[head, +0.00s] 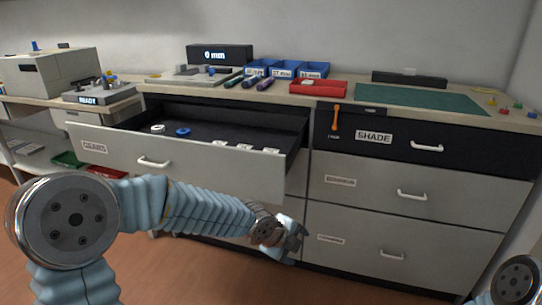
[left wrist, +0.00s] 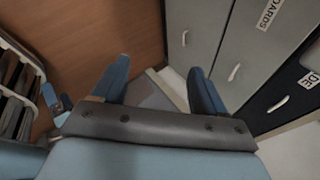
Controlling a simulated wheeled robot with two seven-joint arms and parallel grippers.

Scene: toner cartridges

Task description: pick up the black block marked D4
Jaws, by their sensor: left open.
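I cannot make out a black block marked D4 in either view. My left gripper (head: 297,245) is low in front of the cabinet, below and right of the open drawer's front. In the left wrist view its two blue fingers stand apart with nothing between them (left wrist: 160,82), so it is open and empty. Only a joint of my right arm shows at the bottom right of the head view; its gripper is out of frame.
A drawer (head: 190,160) stands open, holding a white ring (head: 158,128), a blue ring (head: 183,132) and white tags. The SHADE drawer (head: 470,146) is shut. Blue bins (head: 283,70), a red tray (head: 318,88) and a green mat (head: 425,99) sit on the counter.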

